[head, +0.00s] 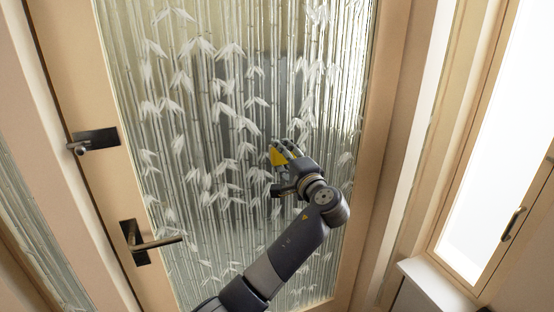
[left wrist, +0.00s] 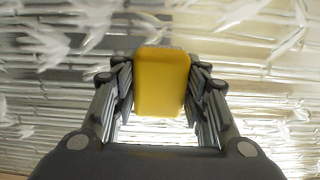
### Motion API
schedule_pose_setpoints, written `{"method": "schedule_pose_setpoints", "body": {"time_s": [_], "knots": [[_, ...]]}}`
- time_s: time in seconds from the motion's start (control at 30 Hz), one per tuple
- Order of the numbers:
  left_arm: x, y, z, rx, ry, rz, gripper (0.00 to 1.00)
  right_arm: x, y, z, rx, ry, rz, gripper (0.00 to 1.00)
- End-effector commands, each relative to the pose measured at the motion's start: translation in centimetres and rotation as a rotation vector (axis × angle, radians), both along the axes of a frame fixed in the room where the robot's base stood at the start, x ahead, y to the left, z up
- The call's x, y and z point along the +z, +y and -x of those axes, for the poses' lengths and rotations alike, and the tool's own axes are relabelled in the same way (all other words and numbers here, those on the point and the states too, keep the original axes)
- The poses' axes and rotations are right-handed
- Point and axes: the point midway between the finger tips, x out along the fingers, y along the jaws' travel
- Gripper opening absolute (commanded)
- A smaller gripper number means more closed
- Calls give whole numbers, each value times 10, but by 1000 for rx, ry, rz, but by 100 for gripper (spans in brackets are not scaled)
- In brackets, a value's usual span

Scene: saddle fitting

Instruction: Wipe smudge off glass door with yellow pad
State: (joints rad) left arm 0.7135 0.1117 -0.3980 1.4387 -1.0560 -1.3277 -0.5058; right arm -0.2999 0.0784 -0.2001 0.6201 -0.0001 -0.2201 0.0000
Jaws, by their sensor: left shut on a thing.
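The yellow pad (head: 278,156) is held in my left gripper (head: 282,160), close in front of the glass door pane (head: 225,150). In the left wrist view the pad (left wrist: 162,82) sits between both fingers of the gripper (left wrist: 160,90), which are shut on its sides. The pane is patterned with white bamboo stems and leaves. I cannot tell whether the pad touches the glass. No smudge can be told apart from the pattern and the dark reflection in the pane. My right gripper is not in view.
The door's wooden frame carries a dark latch (head: 95,140) and a lever handle (head: 145,242) on the left. At the right stand a bright window (head: 490,140) with a handle (head: 513,224) and a white sill (head: 435,285).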

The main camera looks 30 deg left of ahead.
Motion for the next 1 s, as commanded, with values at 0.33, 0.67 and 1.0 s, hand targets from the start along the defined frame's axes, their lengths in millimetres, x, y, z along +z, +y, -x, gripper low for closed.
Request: {"method": "schedule_pose_setpoints", "body": {"time_s": [0.33, 0.67, 1.0], "knots": [[3, 12, 10, 3, 0, -1, 21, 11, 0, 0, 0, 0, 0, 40], [2, 25, 28, 2, -1, -1, 21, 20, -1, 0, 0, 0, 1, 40], [2, 39, 45, 3, 1, -1, 21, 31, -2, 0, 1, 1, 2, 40]]}}
